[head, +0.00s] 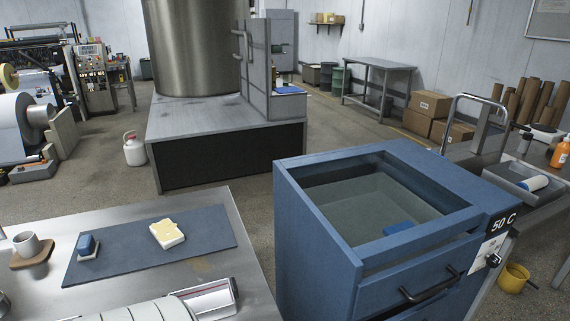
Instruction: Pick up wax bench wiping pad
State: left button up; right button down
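A pale pad with a yellowish top (167,234) lies flat on a dark blue mat (130,253) on the metal bench at the lower left. It looks like the wiping pad, but I cannot read any label on it. A small blue and white block (87,247) sits on the same mat, left of the pad and apart from it. Neither of my grippers shows in the head view, and nothing is seen touching the pad.
A cup (27,244) stands on a brown coaster left of the mat. A white cylindrical object (145,311) and a metallic piece lie at the bench's front. A blue cabinet (330,262) marked 50 C, with an open-topped basin, stands right of the bench. Floor shows between bench and cabinet.

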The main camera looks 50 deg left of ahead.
aim_at(87, 248)
jog(key=j+u, duration=0.2)
jog(key=u, duration=2.8)
jog(key=j, duration=0.1)
